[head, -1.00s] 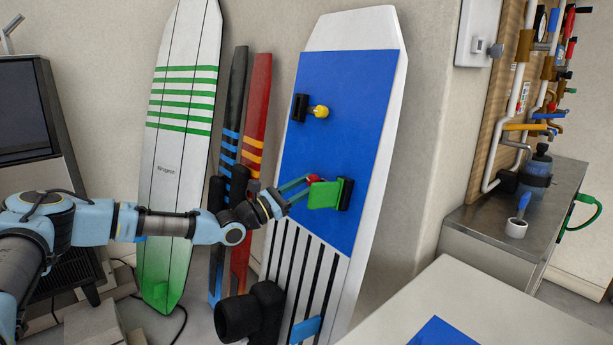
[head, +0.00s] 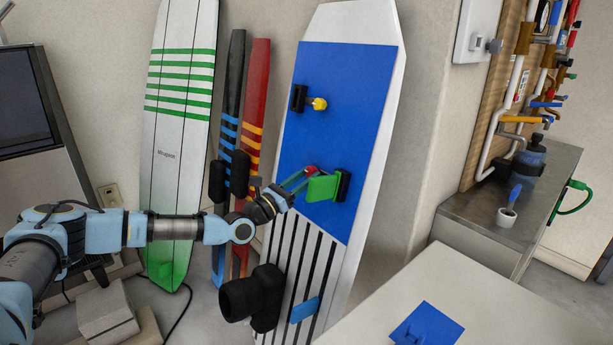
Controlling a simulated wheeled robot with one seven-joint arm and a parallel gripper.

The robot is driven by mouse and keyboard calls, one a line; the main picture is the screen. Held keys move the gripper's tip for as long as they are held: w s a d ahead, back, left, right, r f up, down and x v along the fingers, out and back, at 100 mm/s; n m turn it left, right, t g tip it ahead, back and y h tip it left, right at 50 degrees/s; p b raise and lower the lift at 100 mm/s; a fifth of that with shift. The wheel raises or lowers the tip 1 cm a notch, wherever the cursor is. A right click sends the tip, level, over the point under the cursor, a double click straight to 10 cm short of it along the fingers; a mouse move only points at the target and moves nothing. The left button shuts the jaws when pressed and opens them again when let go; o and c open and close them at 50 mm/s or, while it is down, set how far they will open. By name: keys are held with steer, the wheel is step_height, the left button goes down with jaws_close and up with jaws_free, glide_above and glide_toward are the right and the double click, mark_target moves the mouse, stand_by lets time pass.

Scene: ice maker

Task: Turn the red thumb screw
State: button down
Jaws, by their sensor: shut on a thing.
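The red thumb screw (head: 310,169) is a small red knob on the blue panel (head: 366,85) of the leaning white board, just left of a green block (head: 321,188). My gripper (head: 302,177) reaches in from the left with its fingertips at the screw. It is shut on the red thumb screw, which the fingers partly hide. The green block sits on a black mount (head: 343,185) close to the fingers. A yellow knob (head: 319,104) on a black mount is higher on the same panel.
Black and red skis (head: 256,100) and a green-striped board (head: 180,110) lean on the wall to the left. A black pipe fitting (head: 252,297) protrudes below my gripper. A pale table (head: 400,290) stands at the lower right.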

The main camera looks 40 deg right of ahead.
steer(key=shift+c, duration=2.2)
jaws_free()
steer(key=b+v, duration=0.2)
steer(key=v, duration=0.8)
steer(key=shift+a, duration=0.4)
steer(key=shift+f, duration=0.15)
steer(key=s+a+f+m+g+y, duration=0.5)
steer(key=s+a+m+g+y, duration=0.2)
steer(key=s+a+m+y, duration=0.4)
steer(key=w+a+f+m+t+y, duration=0.25)
steer(key=a+m+y, duration=0.2)
steer(key=a, duration=0.85)
steer(key=w+a+r+m+t+y, duration=0.1)
steer(key=a+r, duration=0.3)
steer(key=a, duration=0.4)
steer(key=w+a+r+m+t+y, duration=0.1)
steer(key=w+a+r+t+y, duration=0.1)
steer(key=a, duration=0.6)
steer(key=w+a+r+m+t+y, duration=0.1)
steer(key=w+a+r+t+y, duration=0.1)
steer(key=a+r, duration=0.6)
steer(key=shift+w+a+t+y+p, duration=0.2)
steer(key=shift+t+y+p, duration=0.25)
steer(key=shift+t, duration=0.7)
